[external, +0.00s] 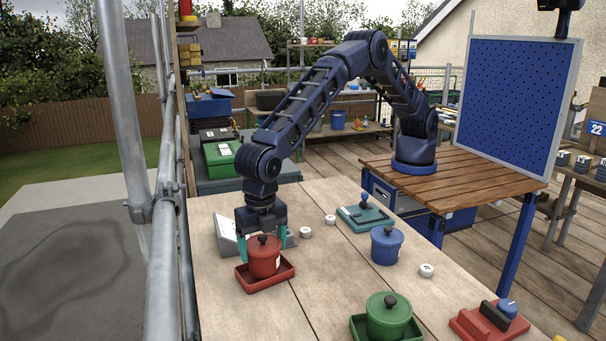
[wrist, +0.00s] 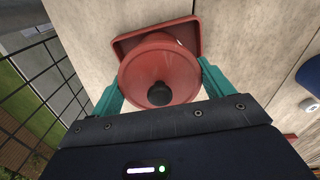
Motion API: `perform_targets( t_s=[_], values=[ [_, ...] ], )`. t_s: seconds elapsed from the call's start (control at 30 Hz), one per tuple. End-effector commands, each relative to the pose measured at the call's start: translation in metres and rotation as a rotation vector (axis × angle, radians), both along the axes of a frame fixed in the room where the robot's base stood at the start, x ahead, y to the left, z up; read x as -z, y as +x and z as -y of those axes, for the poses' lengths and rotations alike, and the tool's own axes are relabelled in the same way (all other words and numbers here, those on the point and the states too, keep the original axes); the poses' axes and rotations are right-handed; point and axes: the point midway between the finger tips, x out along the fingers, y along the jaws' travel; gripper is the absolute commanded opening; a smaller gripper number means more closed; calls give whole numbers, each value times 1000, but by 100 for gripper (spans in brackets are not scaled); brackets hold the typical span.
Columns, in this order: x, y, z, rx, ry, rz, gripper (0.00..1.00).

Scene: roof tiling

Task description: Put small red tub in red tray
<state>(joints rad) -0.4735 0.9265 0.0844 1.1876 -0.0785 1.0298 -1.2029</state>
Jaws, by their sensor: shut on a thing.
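The small red tub (external: 263,260) has a red lid with a black knob and stands upright in or just over the red tray (external: 286,276). My gripper (external: 262,250) is above it, with its teal fingers on both sides of the tub, shut on it. In the wrist view the tub (wrist: 158,70) fills the space between the fingers (wrist: 160,82), and the tray's rim (wrist: 125,44) shows beyond it. The tub hides much of the tray floor, so I cannot tell whether its base touches it.
A grey block (external: 226,236) stands right behind the tray. A blue tub (external: 386,246), a teal tray (external: 364,218) and small white discs (external: 426,270) are to the right. Bare boards lie between.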

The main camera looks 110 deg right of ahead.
Motion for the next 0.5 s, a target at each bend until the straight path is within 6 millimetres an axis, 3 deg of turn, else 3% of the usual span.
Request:
perform_targets(
  t_s=[0.33,0.37,0.43,0.5],
  values=[
    [7,0,0,0,0,0,55],
    [7,0,0,0,-1,0,82],
    [7,0,0,0,0,0,95],
    [7,0,0,0,0,0,100]
  ],
)
